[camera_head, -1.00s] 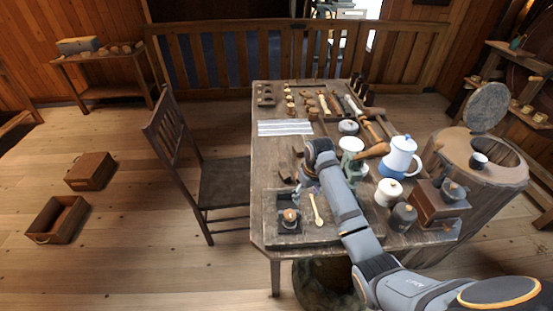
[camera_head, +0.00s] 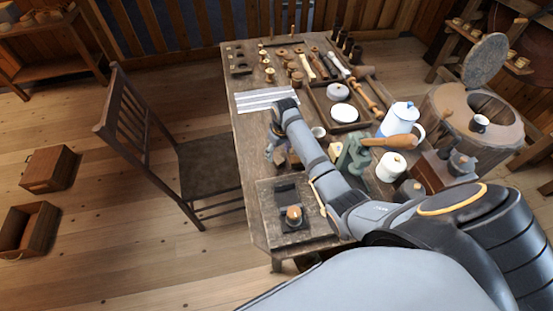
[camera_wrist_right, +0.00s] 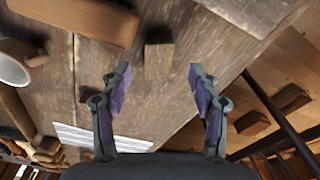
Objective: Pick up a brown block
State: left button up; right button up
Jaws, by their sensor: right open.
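A small brown block (camera_wrist_right: 158,60) lies on the wooden table, just beyond and between the fingertips of my right gripper in the right wrist view. My right gripper (camera_wrist_right: 157,72) is open and empty, with its two fingers on either side of the line to the block. In the head view my right gripper (camera_head: 274,150) hangs over the left part of the table, partly hidden by its own arm. A longer brown block (camera_wrist_right: 78,16) lies at the top left of the wrist view. Brown wood (camera_head: 293,160) shows beside my arm in the head view. My left gripper is not in view.
A striped cloth (camera_head: 266,100) lies behind my right gripper. A mug (camera_wrist_right: 18,64) stands left in the wrist view.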

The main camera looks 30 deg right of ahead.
aim_at(278, 158)
jog(key=shift+f, duration=0.3)
jog(key=f, duration=0.2)
jog(key=w+f, duration=0.1)
jog(key=f, duration=0.1)
jog(key=shift+f, duration=0.2)
jog(key=c, duration=0.4)
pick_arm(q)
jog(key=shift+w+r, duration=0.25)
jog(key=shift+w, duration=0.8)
pick_arm(e)
jog(key=c, duration=0.7)
